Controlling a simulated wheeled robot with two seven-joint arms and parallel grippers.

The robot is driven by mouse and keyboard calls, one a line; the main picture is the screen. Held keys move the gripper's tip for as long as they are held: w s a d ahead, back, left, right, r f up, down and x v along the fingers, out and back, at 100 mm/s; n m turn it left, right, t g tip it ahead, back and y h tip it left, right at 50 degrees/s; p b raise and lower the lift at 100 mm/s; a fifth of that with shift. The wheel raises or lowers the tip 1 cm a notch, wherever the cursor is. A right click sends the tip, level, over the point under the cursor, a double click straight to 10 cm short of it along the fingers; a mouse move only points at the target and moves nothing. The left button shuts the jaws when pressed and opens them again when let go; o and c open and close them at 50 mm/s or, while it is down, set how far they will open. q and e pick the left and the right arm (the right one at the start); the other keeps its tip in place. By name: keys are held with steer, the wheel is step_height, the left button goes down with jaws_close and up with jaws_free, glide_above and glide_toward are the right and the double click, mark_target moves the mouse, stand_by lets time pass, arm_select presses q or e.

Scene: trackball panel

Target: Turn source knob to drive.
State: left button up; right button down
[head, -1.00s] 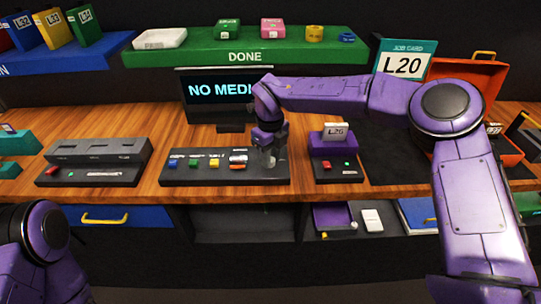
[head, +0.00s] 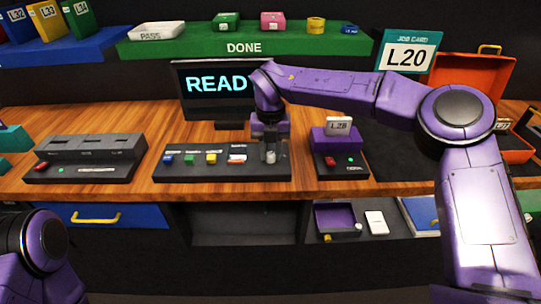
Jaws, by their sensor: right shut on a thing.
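A dark control panel (head: 205,173) lies on the wooden bench with a row of blue, green, yellow and orange-white controls. At its right end is the small pale source knob (head: 270,157). My right gripper (head: 270,150) points down from above and is shut on this knob; its fingers partly hide it. Which way the knob points cannot be told. The screen (head: 213,85) behind the panel reads "READY", its right part covered by my right arm. My left gripper is out of view; only part of my left arm shows at the lower left.
A purple drive unit (head: 336,142) holding a labelled cartridge stands right of the panel. A slotted dark unit (head: 85,155) is at the left. The green DONE shelf (head: 190,48) is above, and an orange case (head: 465,80) stands at the right.

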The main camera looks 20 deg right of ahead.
mark_target(271, 154)
steer(key=shift+w+r+m+b, duration=0.1)
steer(key=shift+m+b, duration=0.65)
steer(key=shift+m, duration=0.55)
steer(key=shift+d, duration=0.1)
steer(key=shift+r, duration=0.1)
steer(key=c, duration=0.9)
jaws_free()
steer(key=shift+o, duration=0.2)
step_height(271, 154, up, 10)
steer(key=shift+r, duration=0.2)
steer(key=shift+f, duration=0.1)
